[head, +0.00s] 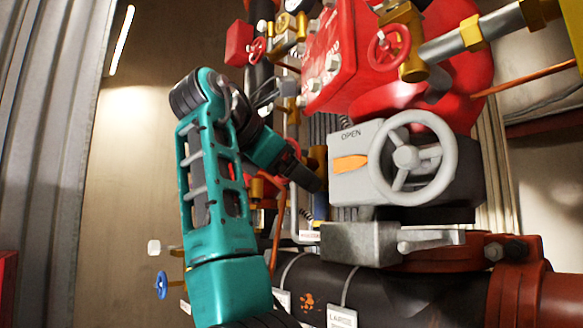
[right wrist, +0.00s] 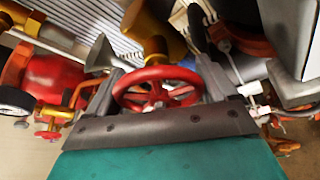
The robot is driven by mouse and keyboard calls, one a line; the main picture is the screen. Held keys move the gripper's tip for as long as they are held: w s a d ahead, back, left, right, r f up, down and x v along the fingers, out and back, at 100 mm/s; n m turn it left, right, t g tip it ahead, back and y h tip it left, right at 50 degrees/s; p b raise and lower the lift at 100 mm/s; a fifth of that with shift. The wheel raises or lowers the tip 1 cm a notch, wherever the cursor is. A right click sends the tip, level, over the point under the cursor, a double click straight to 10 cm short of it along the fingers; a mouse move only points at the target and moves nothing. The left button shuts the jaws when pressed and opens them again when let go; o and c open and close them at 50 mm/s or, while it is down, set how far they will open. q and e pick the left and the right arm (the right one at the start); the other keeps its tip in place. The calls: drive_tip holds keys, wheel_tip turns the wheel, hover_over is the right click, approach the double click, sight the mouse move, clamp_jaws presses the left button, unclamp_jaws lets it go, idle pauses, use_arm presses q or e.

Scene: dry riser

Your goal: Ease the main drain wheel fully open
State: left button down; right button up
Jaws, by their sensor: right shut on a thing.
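A red handwheel with spokes (right wrist: 156,93) lies between the two dark fingers of my right gripper (right wrist: 152,50) in the right wrist view. The fingers are shut on it, one at each side of its rim. In the head view a teal arm rises from the bottom and bends over to a dark gripper (head: 308,177), just left of a grey gearbox. The wheel there is mostly hidden behind the arm and gripper, so I cannot tell how far it is turned. My left gripper is not in view.
The grey gearbox (head: 345,185), marked OPEN with an orange pointer, carries a large grey handwheel (head: 407,158) close to the gripper. Another red handwheel (head: 389,47) is above. A black pipe (head: 385,300) runs below. The bare wall at left is free.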

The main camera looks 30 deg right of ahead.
idle(0.4)
drive_tip(key=o, duration=0.8)
drive_tip(key=shift+o, duration=0.2)
drive_tip(key=b+v, duration=0.2)
drive_tip(key=v, duration=1.1)
drive_tip(key=shift+b, duration=0.3)
drive_tip(key=shift+f, duration=0.1)
